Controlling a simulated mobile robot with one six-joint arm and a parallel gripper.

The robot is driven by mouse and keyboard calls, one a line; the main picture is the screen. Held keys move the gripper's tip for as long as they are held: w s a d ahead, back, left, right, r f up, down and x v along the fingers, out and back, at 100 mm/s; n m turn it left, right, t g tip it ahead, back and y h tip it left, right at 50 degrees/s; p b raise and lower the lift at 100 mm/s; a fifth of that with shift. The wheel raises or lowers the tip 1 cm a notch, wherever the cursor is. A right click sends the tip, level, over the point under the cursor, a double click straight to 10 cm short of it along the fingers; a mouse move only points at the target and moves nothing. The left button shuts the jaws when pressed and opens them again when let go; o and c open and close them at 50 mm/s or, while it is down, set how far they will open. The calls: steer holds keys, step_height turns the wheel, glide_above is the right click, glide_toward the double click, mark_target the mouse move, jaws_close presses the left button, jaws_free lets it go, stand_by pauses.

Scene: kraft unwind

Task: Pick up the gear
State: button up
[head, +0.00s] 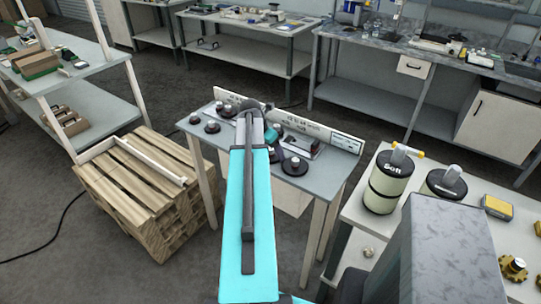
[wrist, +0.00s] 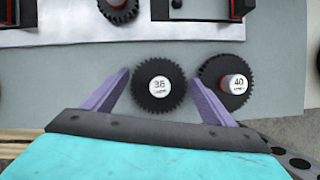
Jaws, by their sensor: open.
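A black toothed gear marked 36 (wrist: 158,97) with a white round label lies on the grey table top in the wrist view. My gripper (wrist: 160,77) is open, one purple finger on each side of this gear, with visible gaps. Whether the fingertips are level with it or above it I cannot tell. A second gear, marked 40 (wrist: 212,83), with a reddish hub, lies just right of the right finger. Part of another gear (wrist: 118,8) shows at the top. In the head view, my arm hides part of the table; a dark gear (head: 294,166) lies right of it.
The small grey table (head: 323,178) has a raised, lettered back board (head: 335,140) and more dark gears (head: 212,127) at left. A wooden pallet stack (head: 140,190) stands left. A white bench with labelled canisters (head: 384,190) stands close at right.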

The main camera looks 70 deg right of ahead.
steer(key=c, duration=1.2)
steer(key=shift+r, duration=0.15)
steer(key=shift+r+b, duration=0.95)
steer(key=shift+r, duration=0.65)
steer(key=a+b, duration=0.2)
steer(key=a, duration=0.2)
steer(key=a+b, duration=0.2)
steer(key=a, duration=0.3)
steer(key=a+r+b, duration=0.1)
steer(key=a+b, duration=0.1)
steer(key=a, duration=0.2)
steer(key=shift+s+a, duration=0.15)
steer(key=shift+a, duration=0.15)
steer(key=b, duration=0.3)
steer(key=shift+a+b, duration=0.4)
steer(key=shift+a+b, duration=0.2)
steer(key=shift+b, duration=0.6)
